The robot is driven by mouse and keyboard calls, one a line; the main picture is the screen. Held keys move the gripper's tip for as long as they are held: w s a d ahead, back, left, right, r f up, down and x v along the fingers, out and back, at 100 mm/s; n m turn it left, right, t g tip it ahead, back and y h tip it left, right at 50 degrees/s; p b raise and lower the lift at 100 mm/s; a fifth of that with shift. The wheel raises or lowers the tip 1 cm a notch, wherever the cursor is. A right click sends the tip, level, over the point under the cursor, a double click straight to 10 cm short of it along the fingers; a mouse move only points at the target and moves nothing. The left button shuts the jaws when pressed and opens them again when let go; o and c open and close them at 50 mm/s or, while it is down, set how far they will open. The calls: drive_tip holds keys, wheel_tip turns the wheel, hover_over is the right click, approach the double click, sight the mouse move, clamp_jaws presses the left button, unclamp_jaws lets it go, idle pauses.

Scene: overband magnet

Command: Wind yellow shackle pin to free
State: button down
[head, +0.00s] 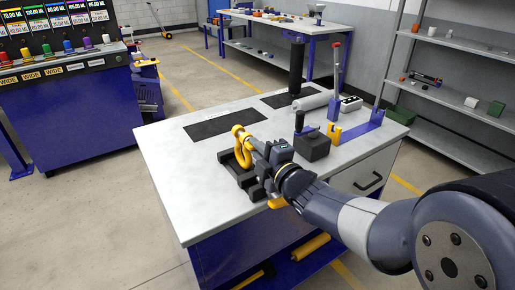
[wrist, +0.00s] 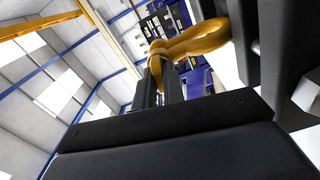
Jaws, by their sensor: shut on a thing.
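The yellow shackle (head: 240,140) stands at the near part of the white-topped workbench, beside a black holder (head: 228,162). My gripper (head: 255,146) reaches in from the right and is against the shackle's right side. In the wrist view the yellow shackle (wrist: 205,38) shows at the top, with its curved body running to the right. The fingers of my gripper (wrist: 160,75) are closed on the pin end, a yellow rounded piece between their tips. Most of the pin is hidden by the fingers.
A dark block with a lever (head: 312,146) stands just right of my gripper. Behind are a black upright cylinder (head: 296,68), a grey cylinder (head: 313,101) and a red-topped lever (head: 336,65). The bench's left side is clear, apart from a flat black mat (head: 225,124).

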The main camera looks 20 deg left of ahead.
drive_tip(key=shift+f+n+b, duration=0.15)
drive_tip(key=shift+n+b, duration=0.15)
drive_tip(key=shift+b, duration=0.4)
drive_tip(key=c, duration=1.4)
unclamp_jaws()
drive_tip(key=shift+c, duration=0.2)
drive_tip(key=v, duration=1)
drive_tip(key=shift+s+d+p, duration=0.25)
drive_tip(key=shift+d+p, duration=0.05)
drive_tip(key=shift+p, duration=0.05)
